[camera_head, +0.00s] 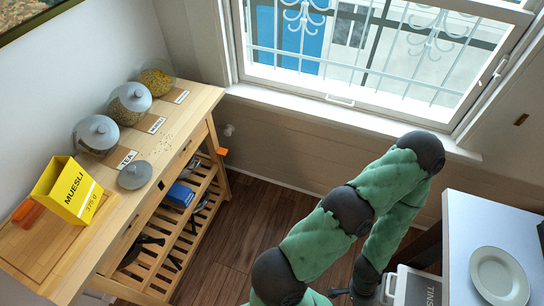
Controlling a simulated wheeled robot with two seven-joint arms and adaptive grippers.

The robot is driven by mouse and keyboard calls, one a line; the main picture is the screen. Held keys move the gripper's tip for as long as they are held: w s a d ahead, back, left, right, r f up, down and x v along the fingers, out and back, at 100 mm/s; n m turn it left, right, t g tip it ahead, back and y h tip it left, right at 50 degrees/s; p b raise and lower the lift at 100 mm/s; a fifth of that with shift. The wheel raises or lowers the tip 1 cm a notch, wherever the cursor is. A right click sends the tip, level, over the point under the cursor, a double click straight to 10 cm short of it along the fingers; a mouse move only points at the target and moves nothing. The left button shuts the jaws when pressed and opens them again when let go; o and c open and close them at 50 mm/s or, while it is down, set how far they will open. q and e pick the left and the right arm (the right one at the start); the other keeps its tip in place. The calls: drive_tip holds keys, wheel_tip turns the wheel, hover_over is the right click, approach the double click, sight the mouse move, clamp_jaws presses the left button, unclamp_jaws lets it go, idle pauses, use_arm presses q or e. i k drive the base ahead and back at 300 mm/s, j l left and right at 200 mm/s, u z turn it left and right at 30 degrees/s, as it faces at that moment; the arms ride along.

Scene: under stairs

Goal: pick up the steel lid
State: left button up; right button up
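The steel lid (134,176), round and grey with a knob on top, lies loose on the wooden workbench (190,125), close to its front edge and beside the TEA label. Two glass jars behind it wear similar grey lids (97,130); the far jar (157,79), with yellowish contents, appears to be open. My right arm, in green sleeves, bends over the floor at the right. Its gripper (342,294) hangs at the bottom edge, well away from the lid. The gripper is mostly cut off, so its opening is unclear. My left gripper is out of view.
A yellow muesli box (72,190) stands tilted left of the lid, by a cutting board (38,250) with an orange object. Slatted shelves below hold a blue box (180,194) and tools. A white table with a plate (499,277) and a labelled crate (412,287) stand right.

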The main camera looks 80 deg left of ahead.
sight(136, 175)
drive_tip(key=u, duration=4)
